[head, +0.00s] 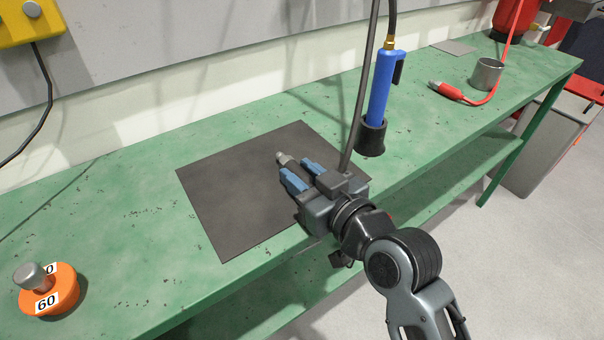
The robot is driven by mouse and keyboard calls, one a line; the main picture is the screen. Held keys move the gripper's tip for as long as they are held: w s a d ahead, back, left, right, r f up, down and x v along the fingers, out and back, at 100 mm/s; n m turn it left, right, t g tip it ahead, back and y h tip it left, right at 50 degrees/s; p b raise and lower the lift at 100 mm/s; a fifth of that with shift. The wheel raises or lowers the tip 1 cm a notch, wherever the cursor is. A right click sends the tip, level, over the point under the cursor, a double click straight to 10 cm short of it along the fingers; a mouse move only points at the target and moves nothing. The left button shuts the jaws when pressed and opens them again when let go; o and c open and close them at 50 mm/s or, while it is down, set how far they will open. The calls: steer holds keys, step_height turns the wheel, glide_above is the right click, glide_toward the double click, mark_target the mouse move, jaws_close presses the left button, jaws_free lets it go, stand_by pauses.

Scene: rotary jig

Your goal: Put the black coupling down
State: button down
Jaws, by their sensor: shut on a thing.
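My gripper (297,169), with two blue fingers, is over the right part of a dark grey mat on the green bench. It is shut on a small cylindrical piece, which I take to be the black coupling (284,158). Its dark grey to light grey end sticks out beyond the fingertips. The rest of it is hidden between the fingers. I cannot tell whether the piece touches the mat (222,208) or is held just above it.
A blue hand tool (381,88) with a black end hangs close to the right of my gripper. An orange knob-like weight marked 60 (47,291) stands at the left. A metal cup (486,74) and a red hose (456,92) are at the right. The mat's left part is bare.

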steer(key=shift+f, duration=0.15)
steer(key=c, duration=0.8)
jaws_free()
steer(key=shift+s+d+r, duration=0.1)
steer(key=shift+r, duration=0.1)
steer(key=v, duration=1.1)
steer(key=shift+s+d+b, duration=0.2)
steer(key=shift+s+b, duration=0.1)
steer(key=shift+s, duration=0.05)
